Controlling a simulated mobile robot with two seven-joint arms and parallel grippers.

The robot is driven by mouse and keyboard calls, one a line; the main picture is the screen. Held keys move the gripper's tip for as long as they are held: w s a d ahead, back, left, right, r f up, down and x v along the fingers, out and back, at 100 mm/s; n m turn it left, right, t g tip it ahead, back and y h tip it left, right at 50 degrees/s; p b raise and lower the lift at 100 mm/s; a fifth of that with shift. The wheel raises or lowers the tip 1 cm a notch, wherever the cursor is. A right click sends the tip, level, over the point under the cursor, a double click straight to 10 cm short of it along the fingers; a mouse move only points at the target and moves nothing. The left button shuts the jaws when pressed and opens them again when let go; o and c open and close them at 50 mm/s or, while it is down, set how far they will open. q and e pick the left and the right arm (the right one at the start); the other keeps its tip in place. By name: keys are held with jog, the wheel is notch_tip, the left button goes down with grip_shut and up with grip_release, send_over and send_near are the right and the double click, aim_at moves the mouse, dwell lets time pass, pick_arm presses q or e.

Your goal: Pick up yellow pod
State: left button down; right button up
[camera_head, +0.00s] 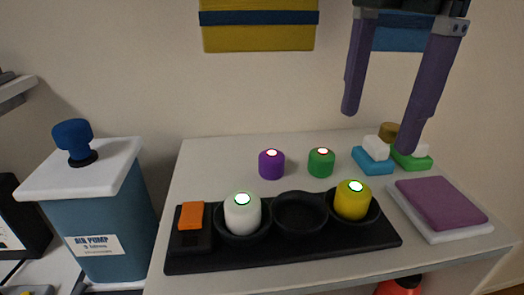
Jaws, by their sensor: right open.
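The yellow pod (352,200), with a glowing white top, sits upright in the right cup of a black holder (285,252) at the table's front. My right gripper (378,128) is open and empty. My left gripper does not show.
A white pod (242,214) sits in the holder's left cup; the middle cup (300,212) is empty. Purple (271,164) and green (321,162) pods stand behind. Blue (373,160) and green blocks (412,160) and a purple-topped pad (440,203) are right; an air pump (95,215) is left.

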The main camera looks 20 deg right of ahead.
jog(key=p, duration=0.1)
send_over(355, 188)
jog(key=f, duration=0.4)
jog(key=shift+s+d+f, duration=0.1)
jog(key=shift+s+f, duration=0.05)
jog(key=shift+s, duration=0.1)
jog(key=f, duration=0.1)
jog(key=f+p, duration=0.1)
jog(key=f, duration=0.2)
jog(key=shift+w+f+p, duration=0.2)
jog(key=shift+w+p, duration=0.05)
jog(key=shift+p, duration=0.15)
jog(key=shift+f, duration=0.5)
grip_shut()
